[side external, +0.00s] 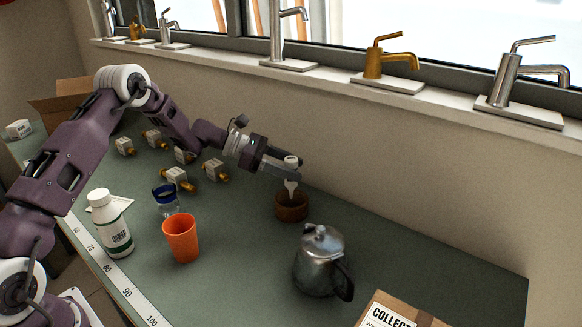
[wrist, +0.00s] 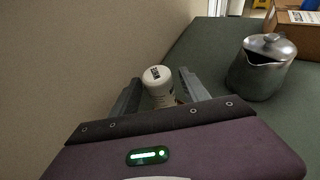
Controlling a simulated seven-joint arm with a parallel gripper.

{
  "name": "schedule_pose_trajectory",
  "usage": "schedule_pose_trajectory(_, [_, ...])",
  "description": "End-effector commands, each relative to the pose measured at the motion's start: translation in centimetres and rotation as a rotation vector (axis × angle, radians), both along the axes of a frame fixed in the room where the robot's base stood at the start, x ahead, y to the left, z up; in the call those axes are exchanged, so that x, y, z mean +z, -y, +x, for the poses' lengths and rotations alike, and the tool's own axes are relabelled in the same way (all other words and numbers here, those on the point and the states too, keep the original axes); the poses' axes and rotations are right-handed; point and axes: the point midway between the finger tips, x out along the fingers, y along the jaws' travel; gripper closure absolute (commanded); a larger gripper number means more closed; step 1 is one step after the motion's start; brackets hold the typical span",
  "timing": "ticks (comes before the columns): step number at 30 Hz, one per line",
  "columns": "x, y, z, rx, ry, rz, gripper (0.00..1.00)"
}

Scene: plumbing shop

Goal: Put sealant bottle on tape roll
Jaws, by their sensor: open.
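The small white sealant bottle (side external: 291,185) is upright at the brown tape roll (side external: 291,208), its lower end at the roll's top. Whether it rests on the rim or sits in the hole I cannot tell. My gripper (side external: 284,170) is around the bottle's upper part, with its jaws open. In the wrist view the bottle (wrist: 159,88) stands between the two fingers (wrist: 160,92), its round end with dark print facing the camera. The fingers hide part of the bottle in the side view.
A metal teapot (side external: 321,262) stands just right of the roll, with a cardboard box (side external: 400,312) beyond. An orange cup (side external: 181,238), a blue-rimmed glass (side external: 166,199), a white bottle with a green label (side external: 111,228) and several brass valves (side external: 178,180) are to the left. The wall is close behind.

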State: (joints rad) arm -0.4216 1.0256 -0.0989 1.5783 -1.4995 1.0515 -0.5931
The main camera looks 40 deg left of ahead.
Motion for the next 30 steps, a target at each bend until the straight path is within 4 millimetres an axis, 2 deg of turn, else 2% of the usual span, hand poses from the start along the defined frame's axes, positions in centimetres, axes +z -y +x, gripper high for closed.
schedule_pose_trajectory(4, [0.9,-1.5,-0.8,0.004,0.001,0.0,0.46])
schedule_pose_trajectory(12, [3.7,-7.0,-4.6,0.003,0.002,0.001,0.46])
schedule_pose_trajectory(15, [4.3,-8.3,-5.5,0.002,0.001,0.0,0.46])
schedule_pose_trajectory(20, [4.8,-9.2,-6.2,0.0,0.0,0.0,0.46])
schedule_pose_trajectory(24, [5.0,-9.0,-6.3,-0.007,0.003,0.007,0.46])
schedule_pose_trajectory(26, [5.9,-7.9,-6.8,-0.047,0.018,0.046,0.46])
schedule_pose_trajectory(29, [9.5,-3.4,-9.7,-0.222,0.092,0.22,0.46])
schedule_pose_trajectory(30, [11.1,-1.1,-11.9,-0.324,0.137,0.321,0.46])
